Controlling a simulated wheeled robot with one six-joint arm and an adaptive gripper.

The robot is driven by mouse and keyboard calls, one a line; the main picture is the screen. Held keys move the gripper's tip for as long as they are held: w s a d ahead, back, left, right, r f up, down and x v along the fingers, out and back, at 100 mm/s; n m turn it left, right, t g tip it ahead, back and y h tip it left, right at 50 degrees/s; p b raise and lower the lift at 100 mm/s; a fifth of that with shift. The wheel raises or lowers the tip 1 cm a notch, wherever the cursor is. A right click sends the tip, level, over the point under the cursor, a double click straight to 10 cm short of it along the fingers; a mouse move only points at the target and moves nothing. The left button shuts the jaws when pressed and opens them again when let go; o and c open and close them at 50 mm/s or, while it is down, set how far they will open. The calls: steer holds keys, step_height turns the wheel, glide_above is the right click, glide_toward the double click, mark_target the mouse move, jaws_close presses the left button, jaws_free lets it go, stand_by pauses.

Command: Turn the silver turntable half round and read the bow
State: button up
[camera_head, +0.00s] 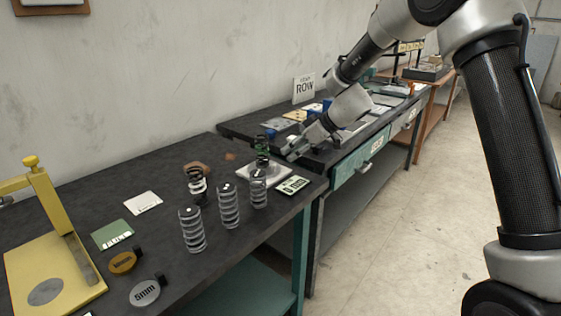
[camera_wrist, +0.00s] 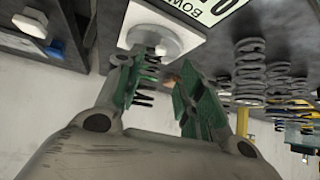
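The turntable (camera_head: 250,179) is a pale square base with a round disc, near the bench's right end. In the wrist view its disc (camera_wrist: 162,40) shows beyond my fingers, with the scene upside down. A dark coil spring (camera_head: 262,160) stands on it; in the wrist view the spring (camera_wrist: 146,84) shows between my fingers. My gripper (camera_head: 293,150) is just right of the spring, open, with green finger pads (camera_wrist: 157,75). I cannot tell whether a finger touches the spring.
Silver springs (camera_head: 228,207) stand in front of the turntable, with a dark one (camera_head: 196,188) behind them. A yellow stand (camera_head: 58,260), a green card (camera_head: 112,234) and a 5mm disc (camera_head: 145,293) are at left. A second bench (camera_head: 345,158) with several items adjoins behind.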

mark_target(275, 164)
steer(key=x, duration=0.7)
steer(key=shift+w+a+f, duration=0.1)
steer(key=shift+a+f, duration=0.15)
steer(key=shift+a, duration=0.05)
jaws_close()
